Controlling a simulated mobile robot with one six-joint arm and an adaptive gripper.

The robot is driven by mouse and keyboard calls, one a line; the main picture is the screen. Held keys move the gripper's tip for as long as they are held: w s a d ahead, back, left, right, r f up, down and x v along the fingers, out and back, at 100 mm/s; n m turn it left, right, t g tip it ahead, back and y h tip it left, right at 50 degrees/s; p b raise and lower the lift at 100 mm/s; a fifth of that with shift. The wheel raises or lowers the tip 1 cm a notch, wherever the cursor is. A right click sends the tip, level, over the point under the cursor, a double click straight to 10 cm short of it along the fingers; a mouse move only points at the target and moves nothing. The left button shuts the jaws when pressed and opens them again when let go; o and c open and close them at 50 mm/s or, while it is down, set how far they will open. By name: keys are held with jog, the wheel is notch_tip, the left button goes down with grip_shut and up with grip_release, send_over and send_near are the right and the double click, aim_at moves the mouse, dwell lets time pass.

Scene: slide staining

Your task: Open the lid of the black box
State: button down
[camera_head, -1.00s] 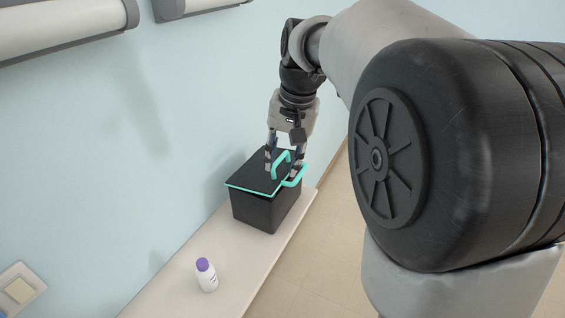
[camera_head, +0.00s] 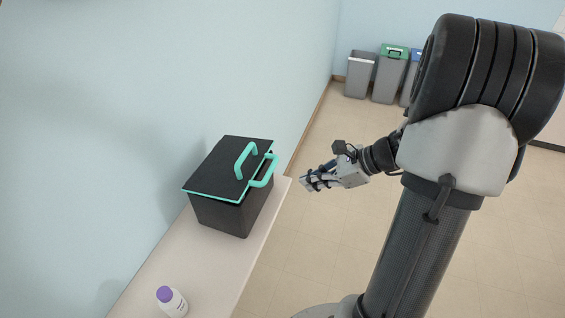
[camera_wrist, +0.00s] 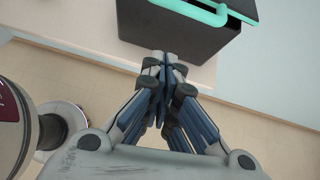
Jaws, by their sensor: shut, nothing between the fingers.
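The black box (camera_head: 226,214) stands on the pale bench by the wall. Its black lid (camera_head: 220,164) with a teal edge lies on top, turned a little relative to the box and overhanging it. A teal handle (camera_head: 245,160) stands on the lid, and a second teal handle (camera_head: 263,171) sticks out at the front side. My gripper (camera_head: 305,186) is to the right of the box, over the floor, shut and empty, apart from the box. In the wrist view the shut fingers (camera_wrist: 165,62) point toward the box's side (camera_wrist: 170,32); a teal handle (camera_wrist: 195,10) shows at the top.
A white bottle with a purple cap (camera_head: 171,301) stands on the bench (camera_head: 190,262) nearer than the box. Grey bins (camera_head: 387,78) stand far back by the wall. The floor to the right of the bench is open.

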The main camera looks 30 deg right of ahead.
jog(key=w+a+f+m+b, duration=0.1)
jog(key=w+a+f+b, duration=0.25)
jog(key=w+f, duration=0.3)
jog(key=shift+w+a+r+t+p, duration=0.15)
jog(key=shift+a+r+p, duration=0.15)
jog(key=shift+r, duration=0.55)
jog(key=shift+w+a+r+t+p, duration=0.15)
jog(key=shift+a+r, duration=0.15)
jog(key=shift+r, duration=0.55)
jog(key=shift+r, duration=0.1)
